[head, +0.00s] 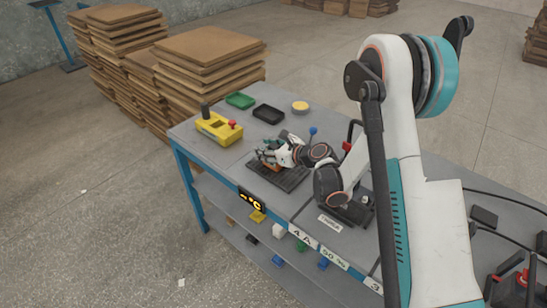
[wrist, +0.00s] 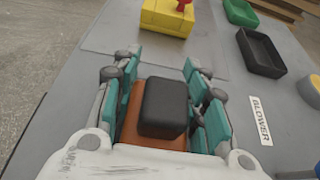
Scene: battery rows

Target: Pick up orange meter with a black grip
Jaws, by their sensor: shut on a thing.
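The orange meter with a black grip (wrist: 166,107) is between the fingers of my gripper (wrist: 160,100) in the wrist view. Its orange body lies under the black block-shaped grip, and teal finger pads close on it from both sides. In the head view my gripper (head: 266,158) is low over a dark ribbed mat (head: 285,181) on the grey table, with a bit of the orange meter (head: 270,166) showing under the fingers. The meter's lower side is hidden, so I cannot tell whether it touches the mat.
A yellow box with a red knob (head: 218,128), a green tray (head: 240,100), a black tray (head: 268,115) and a round yellow-topped item (head: 300,107) stand on the table's far part. Stacked brown boards (head: 210,65) stand behind it. A lower shelf holds several small coloured items.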

